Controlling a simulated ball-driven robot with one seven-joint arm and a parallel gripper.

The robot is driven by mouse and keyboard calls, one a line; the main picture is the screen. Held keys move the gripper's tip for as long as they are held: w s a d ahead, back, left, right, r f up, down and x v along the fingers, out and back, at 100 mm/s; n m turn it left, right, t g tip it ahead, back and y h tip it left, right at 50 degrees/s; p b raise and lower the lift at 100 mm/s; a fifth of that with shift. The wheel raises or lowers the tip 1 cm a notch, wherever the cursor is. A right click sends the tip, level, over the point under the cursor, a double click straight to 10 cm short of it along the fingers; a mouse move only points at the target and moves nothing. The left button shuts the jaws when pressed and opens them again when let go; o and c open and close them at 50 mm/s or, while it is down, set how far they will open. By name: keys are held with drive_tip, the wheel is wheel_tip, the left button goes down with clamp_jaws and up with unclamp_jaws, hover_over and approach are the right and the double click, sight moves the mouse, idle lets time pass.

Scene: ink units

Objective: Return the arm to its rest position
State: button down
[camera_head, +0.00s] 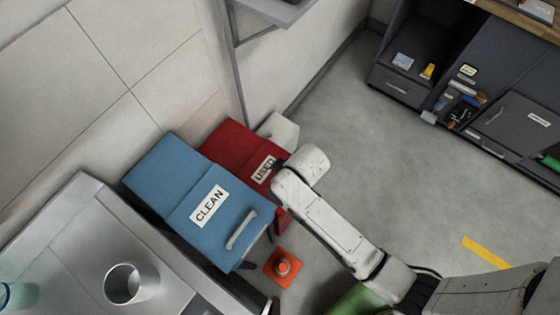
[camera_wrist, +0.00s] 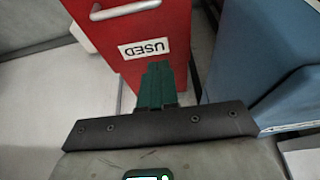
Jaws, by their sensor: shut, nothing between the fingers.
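My gripper (camera_wrist: 157,72) shows in the wrist view as two dark green fingers pressed together, with nothing between them. It points at the front of the red bin (camera_wrist: 180,22) labelled USED; I cannot tell whether it touches it. In the head view my white arm (camera_head: 325,215) reaches from the lower right up to the right side of the red bin (camera_head: 228,142). My arm's outer end covers part of that bin, and the fingers cannot be made out there.
A blue bin (camera_head: 168,168) labelled CLEAN stands beside the red one, close to my arm. An orange cone (camera_head: 283,266) is on the floor. A metal counter (camera_head: 75,235) with a cup (camera_head: 128,283) is lower left. Dark cabinets (camera_head: 470,75) stand upper right. Open floor (camera_head: 400,170) lies between.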

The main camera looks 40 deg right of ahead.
drive_tip(key=s+d+r+m+g, duration=0.1)
drive_tip(key=s+d+r, duration=0.3)
drive_tip(key=s, duration=0.4)
drive_tip(key=s+d+r+m+g+h, duration=0.1)
drive_tip(key=s+d+r+m+g, duration=0.1)
drive_tip(key=s+d+r, duration=0.3)
drive_tip(key=s+r+m, duration=0.1)
drive_tip(key=s, duration=0.2)
idle(0.4)
